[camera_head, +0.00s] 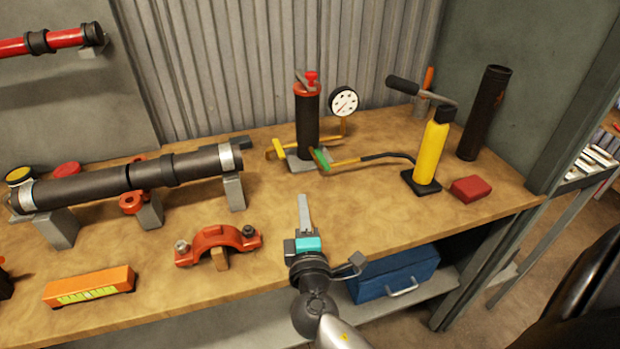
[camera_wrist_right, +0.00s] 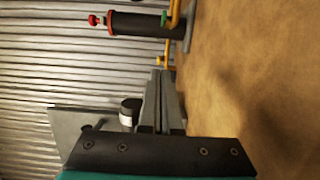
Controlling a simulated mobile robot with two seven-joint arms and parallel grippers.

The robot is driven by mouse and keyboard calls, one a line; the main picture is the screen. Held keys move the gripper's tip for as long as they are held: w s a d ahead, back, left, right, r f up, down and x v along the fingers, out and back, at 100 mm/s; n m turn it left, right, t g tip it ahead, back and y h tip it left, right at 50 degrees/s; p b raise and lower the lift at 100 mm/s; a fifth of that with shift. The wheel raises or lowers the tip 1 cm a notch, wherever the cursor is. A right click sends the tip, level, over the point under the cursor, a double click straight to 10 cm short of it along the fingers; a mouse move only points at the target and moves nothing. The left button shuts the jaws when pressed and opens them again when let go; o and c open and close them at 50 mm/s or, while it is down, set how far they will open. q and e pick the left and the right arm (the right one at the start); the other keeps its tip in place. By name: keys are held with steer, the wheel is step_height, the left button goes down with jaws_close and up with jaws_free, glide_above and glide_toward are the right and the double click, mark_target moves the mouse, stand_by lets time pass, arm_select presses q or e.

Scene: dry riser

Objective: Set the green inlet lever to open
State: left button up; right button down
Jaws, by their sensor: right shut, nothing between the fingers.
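The green inlet lever (camera_head: 321,158) sits low on the front right of the black upright cylinder (camera_head: 307,125), beside a yellow pipe. Its green part (camera_wrist_right: 164,19) also shows small at the top of the right wrist view, near the base of the cylinder (camera_wrist_right: 140,25). My right gripper (camera_head: 303,199) is shut and empty over the bench, in front of the lever and apart from it. Its fingers (camera_wrist_right: 163,76) are together in the wrist view, with yellow pipe beyond their tips. My left gripper is not in view.
A yellow lever (camera_head: 277,149) sticks out left of the cylinder, and a gauge (camera_head: 343,102) stands behind right. A yellow pump (camera_head: 432,150) and red block (camera_head: 471,189) are further right. A black pipe (camera_head: 130,178) lies on supports at left. Bare bench (camera_head: 370,205) lies right of my gripper.

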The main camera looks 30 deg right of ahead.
mark_target(322, 161)
steer(key=x, duration=0.3)
steer(key=shift+w+d+r, duration=0.1)
steer(key=shift+w+d, duration=0.05)
steer(key=shift+w, duration=0.15)
steer(key=x, duration=0.5)
steer(key=shift+w+d, duration=0.15)
steer(key=shift+w, duration=0.15)
steer(key=d, duration=0.1)
steer(key=d+p, duration=0.1)
steer(key=shift+s+d, duration=0.3)
steer(key=shift+s, duration=0.05)
steer(key=shift+s+d, duration=0.15)
steer(key=shift+d, duration=0.45)
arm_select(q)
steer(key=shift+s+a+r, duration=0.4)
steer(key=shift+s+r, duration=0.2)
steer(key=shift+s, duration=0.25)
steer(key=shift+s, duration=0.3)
